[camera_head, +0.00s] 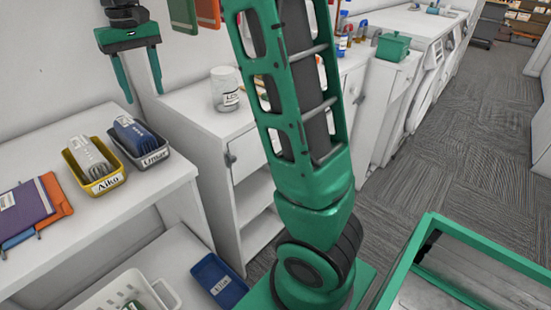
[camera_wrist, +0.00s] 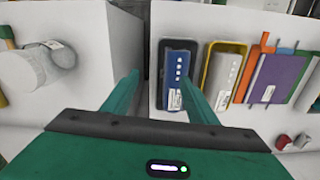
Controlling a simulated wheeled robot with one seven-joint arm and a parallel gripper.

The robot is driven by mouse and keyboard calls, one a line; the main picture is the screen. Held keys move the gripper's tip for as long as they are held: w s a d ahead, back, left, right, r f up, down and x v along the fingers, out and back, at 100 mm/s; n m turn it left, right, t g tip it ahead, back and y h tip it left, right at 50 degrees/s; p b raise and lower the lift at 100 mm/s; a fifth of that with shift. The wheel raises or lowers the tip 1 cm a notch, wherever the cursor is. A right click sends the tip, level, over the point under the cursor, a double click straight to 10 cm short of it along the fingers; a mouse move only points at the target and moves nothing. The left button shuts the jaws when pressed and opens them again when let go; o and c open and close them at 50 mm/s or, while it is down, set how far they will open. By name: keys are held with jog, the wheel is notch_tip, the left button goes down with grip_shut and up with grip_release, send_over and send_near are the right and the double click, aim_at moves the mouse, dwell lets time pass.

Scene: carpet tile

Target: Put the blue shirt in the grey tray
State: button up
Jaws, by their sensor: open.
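A folded blue shirt (camera_head: 133,132) lies in a dark grey tray (camera_head: 155,157) with a name label, on the white shelf top at left. In the wrist view the blue shirt (camera_wrist: 180,72) sits inside the rim of the grey tray (camera_wrist: 163,52). My gripper (camera_head: 144,97) is open and empty, above and behind the tray in the head view. In the wrist view its fingers (camera_wrist: 162,78) point toward the tray, with the right finger overlapping the tray's near end. I see no contact with the shirt.
A yellow tray (camera_head: 105,184) holding a light grey folded cloth stands beside the grey tray. Purple and orange folders (camera_head: 30,207) lie further left. A white labelled jar (camera_head: 226,88) stands on the neighbouring cabinet. A blue tray (camera_head: 217,279) and white basket (camera_head: 100,298) are below.

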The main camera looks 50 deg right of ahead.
jog(key=s+d+f+m, duration=0.1)
jog(key=s+d+f, duration=0.1)
jog(key=s+d, duration=0.5)
jog(key=s+d+f+m, duration=0.2)
jog(key=s, duration=0.8)
jog(key=s+d+f+m, duration=0.1)
jog(key=s+f, duration=0.3)
jog(key=s, duration=0.6)
jog(key=s+d+f+m, duration=0.1)
jog(key=s+f, duration=0.3)
jog(key=s, duration=0.6)
jog(key=shift+d+f, duration=0.4)
jog(key=shift+d, duration=0.4)
